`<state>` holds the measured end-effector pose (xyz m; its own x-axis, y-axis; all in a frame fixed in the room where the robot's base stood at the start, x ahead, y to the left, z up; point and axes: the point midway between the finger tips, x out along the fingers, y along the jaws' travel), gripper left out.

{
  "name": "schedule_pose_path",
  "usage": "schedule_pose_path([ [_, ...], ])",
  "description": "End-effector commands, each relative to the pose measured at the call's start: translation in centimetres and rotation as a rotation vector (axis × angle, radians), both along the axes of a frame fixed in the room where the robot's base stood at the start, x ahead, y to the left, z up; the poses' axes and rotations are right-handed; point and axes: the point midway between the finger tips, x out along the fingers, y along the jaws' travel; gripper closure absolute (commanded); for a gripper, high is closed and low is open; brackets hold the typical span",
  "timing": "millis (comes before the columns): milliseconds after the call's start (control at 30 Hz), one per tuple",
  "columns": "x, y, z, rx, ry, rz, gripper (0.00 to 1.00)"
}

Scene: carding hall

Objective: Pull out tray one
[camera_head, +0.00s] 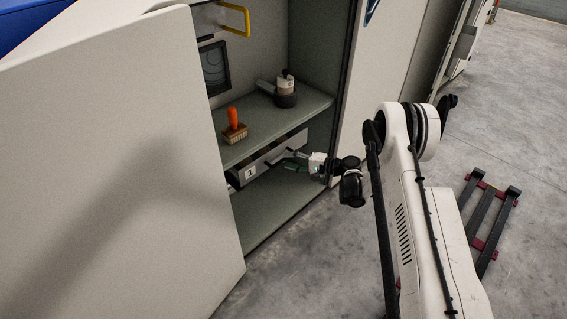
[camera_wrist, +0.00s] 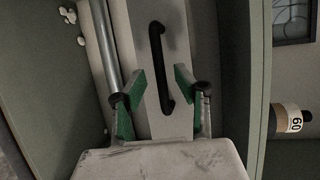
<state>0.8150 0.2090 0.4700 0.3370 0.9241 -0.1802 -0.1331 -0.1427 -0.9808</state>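Tray one (camera_head: 262,167), a drawer with a white "1" label, sits under the shelf inside the open cabinet. Its pale front (camera_wrist: 184,36) with a black bar handle (camera_wrist: 156,60) fills the middle of the wrist view. My gripper (camera_head: 292,160) is in front of the tray's right part in the head view. In the wrist view my gripper (camera_wrist: 160,82) is open, with one green-padded finger on each side of the handle's lower part. I see gaps between the pads and the handle. In the head view the handle is hidden or too small to tell.
On the cabinet shelf (camera_head: 262,125) stand an orange-handled brush (camera_head: 234,126) and a dark round item with a white top (camera_head: 285,92). The open cabinet door (camera_head: 120,150) fills the left. A dark rack (camera_head: 488,215) lies on the floor at right. White tufts (camera_wrist: 68,16) show in the wrist view.

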Motion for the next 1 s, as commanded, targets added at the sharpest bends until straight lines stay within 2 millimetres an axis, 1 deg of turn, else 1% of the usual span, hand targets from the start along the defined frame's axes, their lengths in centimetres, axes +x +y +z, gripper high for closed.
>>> schedule_pose_path([
  [33,0.2,0.7,-0.3,0.0,0.0,0.002,0.7],
  [200,0.8,2.2,-0.5,0.0,0.0,0.001,0.7],
  [333,1.0,2.6,-0.5,0.0,0.0,0.0,0.7],
  [567,1.0,2.6,-0.5,0.0,0.0,-0.001,0.7],
  [600,1.0,2.6,-0.5,0.0,0.0,-0.001,0.71],
  [800,1.0,2.6,-0.5,0.0,0.0,-0.001,0.98],
  [833,1.0,2.6,-0.5,0.0,0.0,-0.001,1.0],
  [1000,1.0,2.6,-0.5,0.0,0.0,-0.001,1.0],
])
